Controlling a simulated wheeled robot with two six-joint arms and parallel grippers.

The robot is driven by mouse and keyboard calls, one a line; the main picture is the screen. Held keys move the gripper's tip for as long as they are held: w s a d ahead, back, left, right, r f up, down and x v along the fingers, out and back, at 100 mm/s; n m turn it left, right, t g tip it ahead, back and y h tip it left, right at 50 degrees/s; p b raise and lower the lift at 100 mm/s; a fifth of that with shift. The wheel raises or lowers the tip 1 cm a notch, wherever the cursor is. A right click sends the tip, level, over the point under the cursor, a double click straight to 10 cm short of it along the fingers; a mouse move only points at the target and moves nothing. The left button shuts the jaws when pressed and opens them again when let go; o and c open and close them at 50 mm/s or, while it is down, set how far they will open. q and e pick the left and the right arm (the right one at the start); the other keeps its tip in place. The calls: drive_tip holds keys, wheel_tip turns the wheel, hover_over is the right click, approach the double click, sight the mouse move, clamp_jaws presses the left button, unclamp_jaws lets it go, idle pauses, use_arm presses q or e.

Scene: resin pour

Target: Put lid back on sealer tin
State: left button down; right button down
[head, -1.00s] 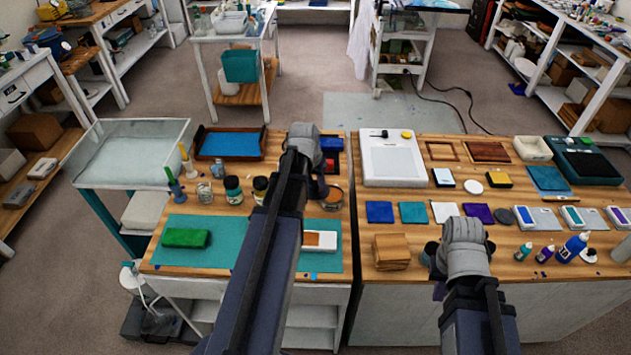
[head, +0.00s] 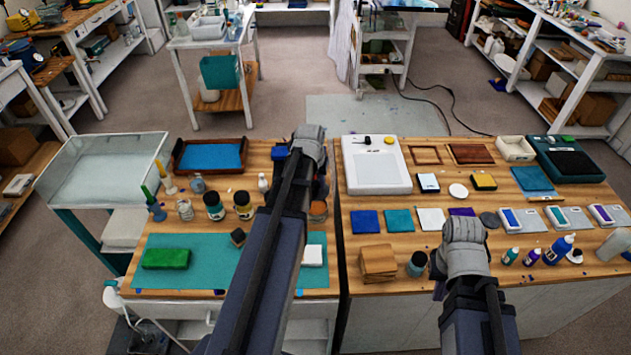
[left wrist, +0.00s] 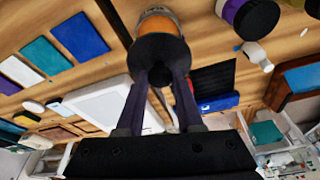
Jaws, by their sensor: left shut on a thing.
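My left gripper (left wrist: 167,76) is shut on a dark round lid (left wrist: 158,50) in the left wrist view. Directly beyond the lid is the amber-orange sealer tin (left wrist: 158,19), which the lid partly covers from this angle. I cannot tell whether the lid touches the rim. In the head view the tin (head: 318,209) shows as a small orange-brown patch right of my left arm, mostly hidden; the left fingertips are hidden there too. My right gripper (head: 464,240) is over the front of the right-hand table; its fingers do not show.
Dark-lidded jars (head: 214,206) stand left of my left arm. A small bottle (head: 416,265) and stacked wood pieces (head: 378,262) stand near my right gripper.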

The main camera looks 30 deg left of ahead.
sight(315, 192)
use_arm(q)
drive_tip(key=shift+s+r+n, duration=0.1)
drive_tip(key=shift+r+n, duration=0.15)
drive_tip(key=shift+n, duration=0.15)
drive_tip(key=shift+f, duration=0.25)
wheel_tip(315, 192, down, 6)
drive_tip(key=b, duration=0.6)
drive_tip(key=shift+f, duration=0.15)
idle(1.6)
drive_tip(key=shift+c, duration=2.4)
unclamp_jaws()
drive_tip(key=shift+o, duration=0.3)
drive_tip(key=o, duration=0.4)
